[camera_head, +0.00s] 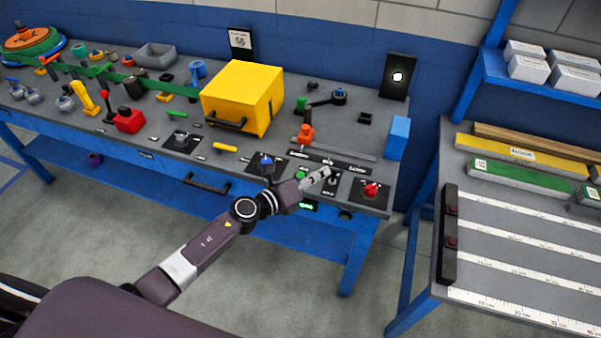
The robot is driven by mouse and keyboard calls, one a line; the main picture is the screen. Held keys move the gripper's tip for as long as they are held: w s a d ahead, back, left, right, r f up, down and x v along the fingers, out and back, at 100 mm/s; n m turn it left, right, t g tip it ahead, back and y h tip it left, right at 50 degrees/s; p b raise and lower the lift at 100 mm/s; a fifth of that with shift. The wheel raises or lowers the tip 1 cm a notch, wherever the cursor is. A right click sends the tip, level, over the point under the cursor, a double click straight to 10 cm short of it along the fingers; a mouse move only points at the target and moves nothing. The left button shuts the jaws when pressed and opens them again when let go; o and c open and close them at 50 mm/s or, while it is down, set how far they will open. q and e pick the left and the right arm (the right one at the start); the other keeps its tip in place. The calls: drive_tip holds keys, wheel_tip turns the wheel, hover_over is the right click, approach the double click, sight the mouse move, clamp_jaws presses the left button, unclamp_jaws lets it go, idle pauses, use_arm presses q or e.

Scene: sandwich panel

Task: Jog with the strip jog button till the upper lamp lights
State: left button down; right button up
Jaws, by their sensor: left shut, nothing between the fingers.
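My left gripper (318,178) is shut and empty, over the control panels at the front right of the bench. Its tip is close to a green button (300,174) and a small dark control (333,181); I cannot tell whether it touches either. A red knob (371,189) is to its right and a blue knob (266,160) to its left. The labels are too small to show which is the strip jog button. A dark lamp board (398,92) stands at the back right with one bright white light (397,76). My right gripper is not in view.
A yellow box (243,96) with a dark handle stands left of the panels. An orange-red part (305,134) and a blue block (397,138) are behind the gripper. A second table (520,219) with rulers stands right, across a gap.

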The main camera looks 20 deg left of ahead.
use_arm(q)
wheel_tip(320, 180, up, 3)
drive_tip(key=d+m+g+h, duration=0.1)
drive_tip(key=d+m+g, duration=0.1)
drive_tip(key=m, duration=0.4)
drive_tip(key=r+m+g+y+p, duration=0.1)
drive_tip(key=m+g+y+p, duration=0.3)
drive_tip(key=m, duration=0.8)
hover_over(299, 176)
drive_tip(key=b, duration=0.2)
drive_tip(key=y, duration=0.1)
drive_tip(key=shift+r+t, duration=0.15)
drive_tip(key=shift+t, duration=0.25)
wheel_tip(299, 176, down, 8)
drive_tip(key=b, duration=0.5)
drive_tip(key=shift+b, duration=0.35)
drive_tip(key=shift+f+b, duration=0.3)
drive_tip(key=shift+f, duration=0.15)
drive_tip(key=shift+f+b, duration=0.4)
drive_tip(key=shift+b, duration=0.05)
